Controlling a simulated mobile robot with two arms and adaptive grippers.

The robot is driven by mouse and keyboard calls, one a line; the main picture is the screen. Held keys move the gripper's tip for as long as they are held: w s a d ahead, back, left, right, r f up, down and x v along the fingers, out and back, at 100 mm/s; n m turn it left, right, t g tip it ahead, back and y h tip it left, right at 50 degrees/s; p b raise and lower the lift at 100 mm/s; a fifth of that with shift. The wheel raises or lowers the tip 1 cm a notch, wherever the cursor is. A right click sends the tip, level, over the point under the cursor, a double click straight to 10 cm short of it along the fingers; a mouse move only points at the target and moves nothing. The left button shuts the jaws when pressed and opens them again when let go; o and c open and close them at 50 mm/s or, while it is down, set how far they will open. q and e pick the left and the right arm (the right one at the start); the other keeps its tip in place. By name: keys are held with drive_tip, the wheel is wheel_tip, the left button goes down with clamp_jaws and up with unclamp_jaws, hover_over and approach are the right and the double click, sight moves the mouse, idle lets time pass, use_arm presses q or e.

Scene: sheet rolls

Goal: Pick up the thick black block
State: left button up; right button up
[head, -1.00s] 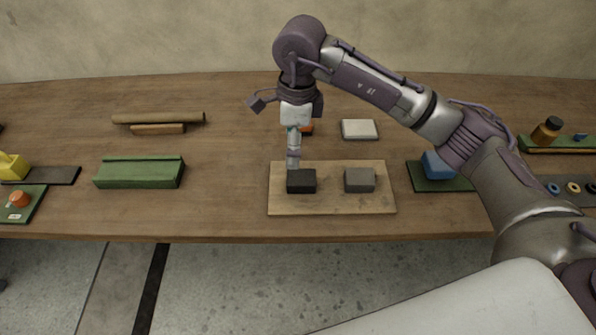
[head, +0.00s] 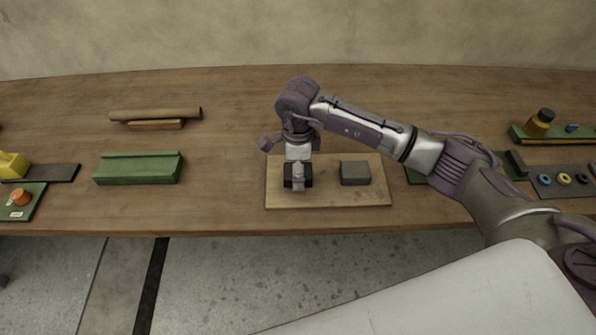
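The thick black block (head: 288,183) sits at the left of a light wooden board (head: 335,200) near the table's front edge. My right gripper (head: 298,185) points down at the block, with a finger in front of the block's near face. The gripper hides the middle of the block, and I cannot tell whether the fingers are closed on it. A grey block (head: 355,173) lies on the same board to the right. My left gripper is not in view.
A dark tray with small rings (head: 565,181) and a green tray with an amber bottle (head: 539,123) are at the right. The table between the green block and the board is clear.

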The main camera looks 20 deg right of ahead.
drive_tip(key=shift+f, duration=0.5)
drive_tip(key=c, duration=1.3)
drive_tip(key=shift+c, duration=0.2)
drive_tip(key=shift+r, duration=0.1)
